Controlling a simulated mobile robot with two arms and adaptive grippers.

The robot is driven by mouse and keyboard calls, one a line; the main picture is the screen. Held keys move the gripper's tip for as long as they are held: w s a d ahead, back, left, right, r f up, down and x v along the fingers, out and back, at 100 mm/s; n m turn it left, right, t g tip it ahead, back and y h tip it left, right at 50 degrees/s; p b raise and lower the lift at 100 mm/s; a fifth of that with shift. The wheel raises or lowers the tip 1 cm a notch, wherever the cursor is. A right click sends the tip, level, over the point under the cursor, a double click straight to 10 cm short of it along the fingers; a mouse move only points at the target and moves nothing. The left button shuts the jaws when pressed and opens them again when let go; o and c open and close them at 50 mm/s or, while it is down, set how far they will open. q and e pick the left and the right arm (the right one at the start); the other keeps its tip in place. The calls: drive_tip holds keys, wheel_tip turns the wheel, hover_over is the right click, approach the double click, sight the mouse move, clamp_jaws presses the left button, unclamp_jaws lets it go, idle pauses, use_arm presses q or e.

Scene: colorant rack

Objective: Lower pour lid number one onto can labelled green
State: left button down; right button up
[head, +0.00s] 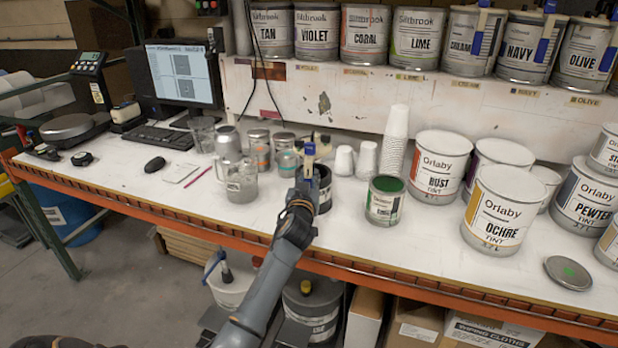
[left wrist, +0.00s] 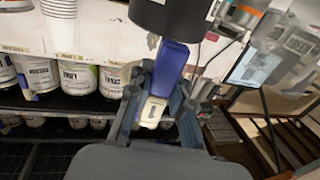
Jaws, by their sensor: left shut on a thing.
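The can labelled green (head: 384,205) stands on the bench right of my left gripper, its open top showing green. My left gripper (head: 307,176) is shut on a blue handle with a white tag, which I take to be pour lid number one (left wrist: 172,62). A dark round body (left wrist: 160,14) shows at that handle's far end in the left wrist view. A dark cylinder (head: 324,190) also shows beside the gripper in the head view. I cannot tell whether it is the lid or a can. The held lid is left of the green can, not over it. My right gripper is out of view.
White cups (head: 396,140) are stacked behind the green can. The rust can (head: 436,172) and ochre can (head: 497,215) stand to its right. A glass jug (head: 240,183) and metal cups are left of my gripper. A flat lid with a green dot (head: 567,273) lies far right.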

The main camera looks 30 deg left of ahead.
sight(309, 166)
use_arm(q)
drive_tip(key=shift+r+p, duration=1.9)
drive_tip(key=shift+r, duration=0.35)
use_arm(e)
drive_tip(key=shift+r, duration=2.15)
use_arm(q)
drive_tip(key=shift+w+d, duration=0.1)
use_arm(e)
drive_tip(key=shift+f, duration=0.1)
